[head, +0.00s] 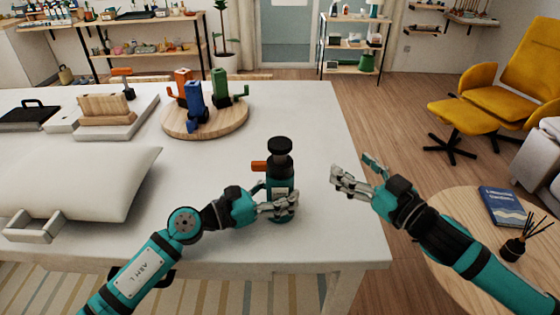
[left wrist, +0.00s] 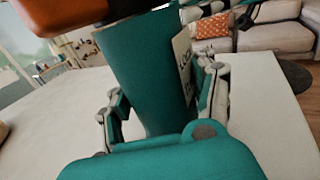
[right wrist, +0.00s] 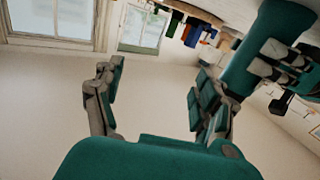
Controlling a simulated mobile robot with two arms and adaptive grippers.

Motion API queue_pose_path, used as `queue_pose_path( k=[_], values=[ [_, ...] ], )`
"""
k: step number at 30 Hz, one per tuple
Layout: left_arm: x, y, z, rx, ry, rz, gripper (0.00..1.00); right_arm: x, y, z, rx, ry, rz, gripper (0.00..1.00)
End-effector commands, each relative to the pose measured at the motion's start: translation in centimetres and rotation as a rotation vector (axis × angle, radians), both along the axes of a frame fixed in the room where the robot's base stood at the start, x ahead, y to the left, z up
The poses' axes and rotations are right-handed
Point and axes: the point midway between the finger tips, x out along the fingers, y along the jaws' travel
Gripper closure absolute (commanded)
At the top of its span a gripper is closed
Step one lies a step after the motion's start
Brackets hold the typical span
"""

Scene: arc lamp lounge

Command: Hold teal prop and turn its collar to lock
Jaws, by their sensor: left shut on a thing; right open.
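The teal prop (head: 281,183) stands upright on the white table, with a black knob-like top (head: 280,147) and an orange lever (head: 259,166) pointing left at its collar. My left gripper (head: 280,205) is shut around its lower body. In the left wrist view the teal body (left wrist: 145,70) fills the space between the fingers, with a white label on its side and the orange part above. My right gripper (head: 350,175) is open and empty, to the right of the prop. In the right wrist view its fingers (right wrist: 155,100) are apart, with the teal prop (right wrist: 270,40) at upper right.
A round wooden board (head: 235,123) with orange, blue and green props stands behind on the white table (head: 325,115). A low round wooden table (head: 460,210) with a book (head: 503,207) is at right.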

Motion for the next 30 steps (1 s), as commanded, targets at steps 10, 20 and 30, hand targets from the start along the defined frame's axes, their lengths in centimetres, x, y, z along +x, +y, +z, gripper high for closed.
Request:
queue_pose_path(
  k=[10, 20, 30],
  values=[
    [0.0, 0.0, 0.1, -0.001, -0.002, 0.000, 1.00, -8.9, 7.0, 2.6, 0.039, 0.018, 0.224, 0.27],
    [0.0, 0.0, 0.2, -0.002, -0.002, 0.000, 1.00, -6.3, 10.3, 2.9, 0.046, 0.015, 0.233, 0.27],
    [0.0, 0.0, 0.2, -0.002, -0.002, 0.001, 1.00, -1.9, 14.7, 2.8, 0.043, 0.017, 0.232, 0.27]
  ],
)
